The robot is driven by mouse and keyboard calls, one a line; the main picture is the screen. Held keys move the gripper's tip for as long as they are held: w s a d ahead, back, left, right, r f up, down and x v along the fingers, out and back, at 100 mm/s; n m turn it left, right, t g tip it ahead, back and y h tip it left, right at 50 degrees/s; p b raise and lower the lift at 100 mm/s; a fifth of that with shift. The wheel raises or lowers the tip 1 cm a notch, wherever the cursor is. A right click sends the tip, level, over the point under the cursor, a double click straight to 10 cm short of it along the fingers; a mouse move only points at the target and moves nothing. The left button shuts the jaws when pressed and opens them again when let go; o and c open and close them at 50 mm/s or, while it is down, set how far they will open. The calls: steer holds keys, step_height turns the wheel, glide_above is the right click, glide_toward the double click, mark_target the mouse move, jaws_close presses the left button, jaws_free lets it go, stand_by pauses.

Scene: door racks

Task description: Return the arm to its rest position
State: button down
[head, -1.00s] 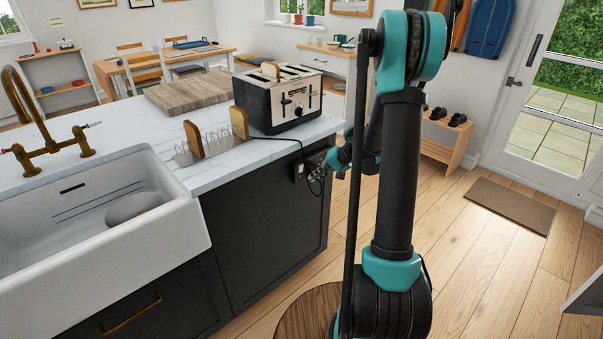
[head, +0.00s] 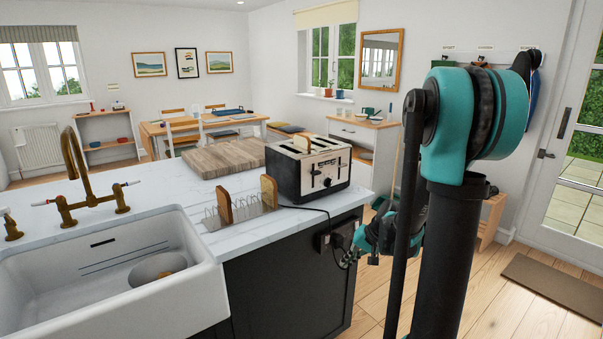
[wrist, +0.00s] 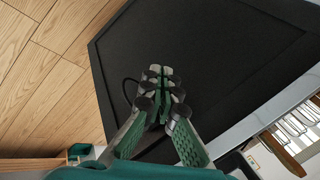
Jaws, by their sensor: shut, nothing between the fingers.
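My arm, black and teal, stands upright at the right of the head view. My gripper (wrist: 162,76) is shut and empty, its green padded fingers together in front of the dark side panel (wrist: 205,60) of the kitchen island. In the head view my gripper (head: 346,262) is small and partly hidden, low by the island's end, close to the black sockets (head: 323,243) and the toaster cord. I cannot tell whether it touches them.
A toaster (head: 308,170) with bread, a toast rack (head: 243,208) and a wooden board (head: 225,158) stand on the white worktop. A sink (head: 110,275) is at left. A doormat (head: 555,285) lies by the glazed door. The wooden floor between is clear.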

steer(key=s+d+n+h, duration=0.1)
steer(key=s+h, duration=0.1)
steer(key=s, duration=0.8)
steer(key=s+d+n+h, duration=0.2)
steer(key=s+h, duration=0.1)
steer(key=s, duration=0.6)
steer(key=shift+s+d+f+t, duration=0.3)
steer(key=shift+s+f, duration=0.05)
steer(key=shift+s, duration=0.05)
